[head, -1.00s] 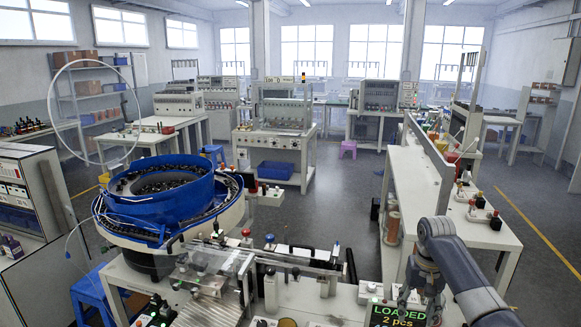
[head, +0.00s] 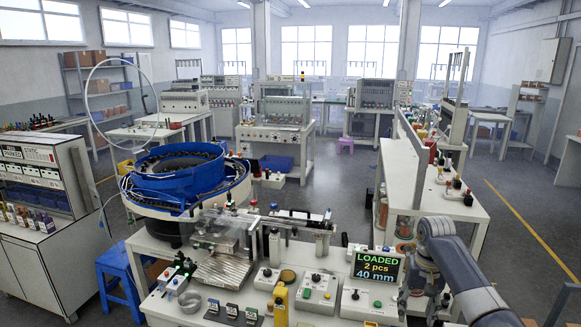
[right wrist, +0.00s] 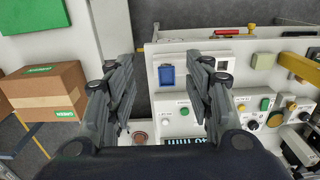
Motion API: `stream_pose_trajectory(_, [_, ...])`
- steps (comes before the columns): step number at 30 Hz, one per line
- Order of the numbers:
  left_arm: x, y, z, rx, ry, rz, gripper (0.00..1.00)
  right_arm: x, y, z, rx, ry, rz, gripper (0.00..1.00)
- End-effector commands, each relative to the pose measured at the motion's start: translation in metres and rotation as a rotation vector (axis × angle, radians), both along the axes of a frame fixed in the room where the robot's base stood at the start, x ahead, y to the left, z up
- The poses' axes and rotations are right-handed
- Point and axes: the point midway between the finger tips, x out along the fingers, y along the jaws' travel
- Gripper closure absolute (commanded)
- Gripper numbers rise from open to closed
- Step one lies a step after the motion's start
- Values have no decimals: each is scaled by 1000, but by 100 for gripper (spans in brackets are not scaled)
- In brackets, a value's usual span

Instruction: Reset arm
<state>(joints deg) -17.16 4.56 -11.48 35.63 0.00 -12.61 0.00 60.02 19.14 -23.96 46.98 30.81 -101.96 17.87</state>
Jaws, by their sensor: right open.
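My right arm comes in at the lower right of the head view. Its gripper (head: 408,288) hangs beside the right end of the white bench, just right of a display (head: 376,265) reading "LOADED 2 pcs 40 mm". In the right wrist view the gripper (right wrist: 165,82) is open. My left gripper is not in view.
A blue bowl feeder (head: 180,178) stands at the left, with a blue stool (head: 122,275) beside it. A yellow post (head: 281,305) stands near the bench front. The right wrist view shows a cardboard box (right wrist: 42,95) and a white control panel (right wrist: 175,65).

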Motion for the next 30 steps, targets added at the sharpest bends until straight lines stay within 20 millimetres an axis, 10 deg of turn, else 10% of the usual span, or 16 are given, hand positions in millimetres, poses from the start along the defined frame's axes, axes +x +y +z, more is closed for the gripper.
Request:
stream_pose_trajectory(8, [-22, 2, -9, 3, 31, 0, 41, -6, 2, -52, -6, -3, 12, 52])
stream_pose_trajectory(17, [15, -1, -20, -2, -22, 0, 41, -26, 7, -147, -19, -12, 39, 52])
stream_pose_trajectory(23, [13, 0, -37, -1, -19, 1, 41, -63, 11, -251, -35, -18, 77, 52])
stream_pose_trajectory(30, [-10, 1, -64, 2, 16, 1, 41, -158, 21, -410, -59, -32, 160, 52])
